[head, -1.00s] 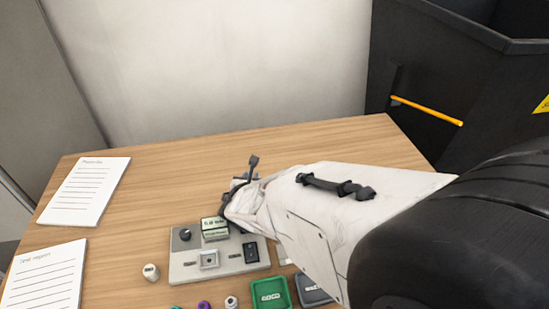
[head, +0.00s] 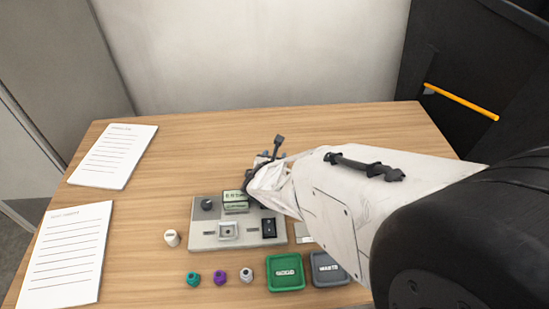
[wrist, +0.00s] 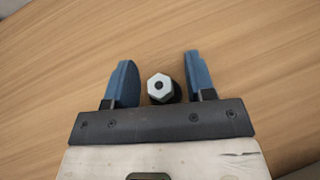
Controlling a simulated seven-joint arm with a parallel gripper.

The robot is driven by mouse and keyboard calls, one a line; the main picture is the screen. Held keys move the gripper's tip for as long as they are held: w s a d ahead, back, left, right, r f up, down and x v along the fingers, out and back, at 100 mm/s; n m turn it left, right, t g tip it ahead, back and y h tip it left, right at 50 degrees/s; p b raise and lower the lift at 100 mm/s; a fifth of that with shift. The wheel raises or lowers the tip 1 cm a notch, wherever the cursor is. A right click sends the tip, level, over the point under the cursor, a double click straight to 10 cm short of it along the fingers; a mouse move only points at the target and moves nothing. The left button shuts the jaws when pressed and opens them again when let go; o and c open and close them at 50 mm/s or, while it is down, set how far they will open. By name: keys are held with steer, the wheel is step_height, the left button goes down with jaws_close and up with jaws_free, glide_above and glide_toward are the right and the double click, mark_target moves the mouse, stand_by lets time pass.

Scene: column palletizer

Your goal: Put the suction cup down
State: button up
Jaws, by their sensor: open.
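In the wrist view, my gripper (wrist: 158,62) is open, with its two blue fingers apart. Between them is the suction cup (wrist: 159,87), showing a pale hexagonal top with a dark hole and a dark body below. Gaps show on both sides, so the fingers appear not to grip it. It looks upright over the wooden table; whether its base touches the wood is hard to tell. In the head view, my gripper (head: 268,154) is behind the grey test device, mostly hidden by my white arm, and this cup cannot be made out.
The grey device (head: 207,230) has a knob, display and switch. In front are teal (head: 193,279), purple (head: 220,278) and grey (head: 246,275) small parts, a green tray (head: 285,287) and a blue-grey tray (head: 328,283). A white piece (head: 171,239) stands left.

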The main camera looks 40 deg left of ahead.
steer(key=shift+r, duration=0.1)
steer(key=v, duration=1.2)
stand_by(0.8)
steer(key=w+d+r+m+h, duration=0.3)
steer(key=w+d+r+m, duration=0.15)
steer(key=d, duration=0.25)
steer(key=w+d+r+m+h, duration=0.3)
steer(key=w+d+r+m, duration=0.1)
steer(key=w+d, duration=0.2)
steer(key=w+d+r+m+g+h, duration=0.15)
steer(key=d+r+m, duration=0.35)
steer(key=d, duration=0.5)
steer(key=w+d+r+m+g+h, duration=0.1)
steer(key=d+r+m+h, duration=0.2)
steer(key=d+m, duration=0.45)
steer(key=s+d+r+m+g+y, duration=0.2)
steer(key=s+d+r+m+g, duration=0.1)
steer(key=s+d+m, duration=0.5)
steer(key=s+d+r+m+g+y, duration=0.2)
steer(key=s+d+r+m, duration=0.3)
steer(key=s+d+m, duration=0.3)
steer(key=d+m+g, duration=0.1)
steer(key=d+m, duration=0.3)
steer(key=d, duration=0.4)
steer(key=shift+s+d+r+m+g, duration=0.35)
steer(key=shift+s+d+m, duration=0.05)
